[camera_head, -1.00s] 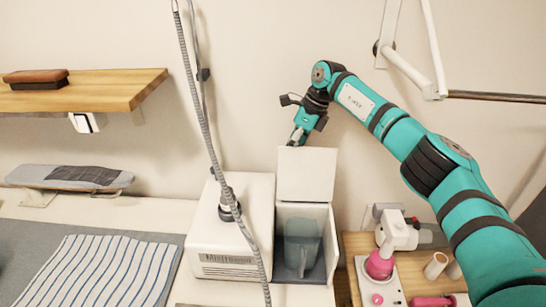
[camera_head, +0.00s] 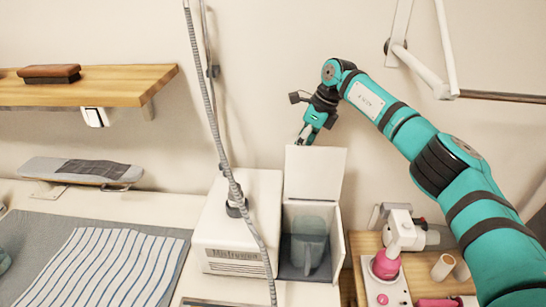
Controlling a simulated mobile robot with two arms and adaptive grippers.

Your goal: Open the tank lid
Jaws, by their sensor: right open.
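The tank is a white box (camera_head: 343,262) standing on the table, with a translucent grey container (camera_head: 309,250) inside it. Its white lid (camera_head: 315,172) is raised and stands nearly upright at the back of the tank, so the inside shows. My right gripper (camera_head: 305,138) is open at the top edge of the lid, pointing down. Its fingertips are partly hidden behind the lid, and I cannot tell whether they touch it. My left gripper is not in view.
A white steam unit (camera_head: 258,190) with a grey hose (camera_head: 222,150) stands left of the tank. A wooden stand (camera_head: 362,245) with pink and white sewing items is on the right. A striped cloth (camera_head: 100,265) lies left. A wooden shelf (camera_head: 120,85) is above.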

